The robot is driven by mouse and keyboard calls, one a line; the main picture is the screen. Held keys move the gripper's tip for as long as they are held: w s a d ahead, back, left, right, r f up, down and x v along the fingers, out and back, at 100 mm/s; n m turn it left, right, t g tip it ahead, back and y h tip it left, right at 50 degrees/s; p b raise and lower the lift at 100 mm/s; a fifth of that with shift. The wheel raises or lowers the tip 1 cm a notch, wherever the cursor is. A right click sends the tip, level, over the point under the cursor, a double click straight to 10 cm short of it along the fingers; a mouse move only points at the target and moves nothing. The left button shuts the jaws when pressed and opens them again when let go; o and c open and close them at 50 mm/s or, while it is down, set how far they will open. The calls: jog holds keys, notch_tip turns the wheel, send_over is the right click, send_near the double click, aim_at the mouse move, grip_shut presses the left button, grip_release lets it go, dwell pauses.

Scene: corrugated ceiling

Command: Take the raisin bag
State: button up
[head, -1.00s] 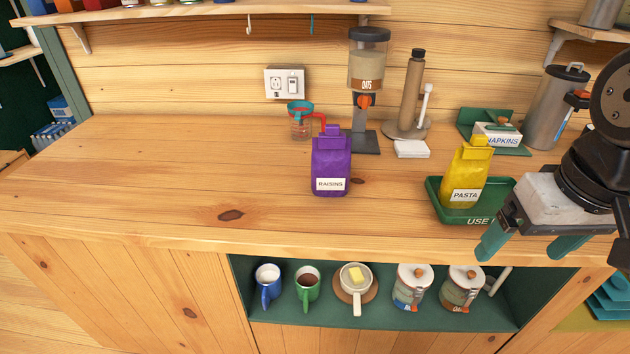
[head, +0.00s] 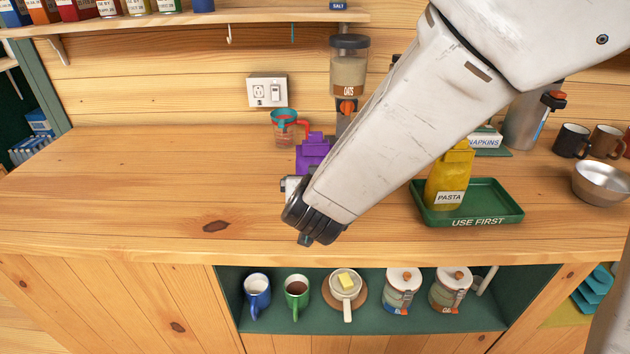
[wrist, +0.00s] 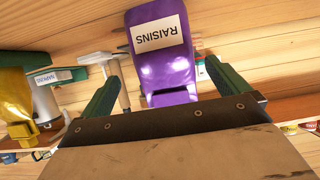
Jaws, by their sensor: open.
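The purple raisin bag (head: 313,153) stands on the wooden counter in the head view, its lower part hidden behind my arm. In the wrist view the raisin bag (wrist: 160,50) appears upside down, with its white RAISINS label facing the camera. My gripper (wrist: 168,85) shows in the wrist view with two green fingers spread apart. The bag is ahead of the gap between them, and nothing is held. In the head view the fingers are hidden; only my arm and wrist show in front of the bag.
The yellow pasta bag (head: 450,178) stands in the green USE FIRST tray (head: 497,200) to the right. Behind the raisin bag are the oats dispenser (head: 349,68) and a measuring cup (head: 284,130). A metal bowl (head: 602,183) sits far right. The counter's left side is clear.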

jog(key=x, duration=0.7)
jog(key=shift+w+a, duration=0.2)
jog(key=shift+w, duration=0.1)
jog(key=shift+r, duration=0.1)
jog(key=c, duration=1.1)
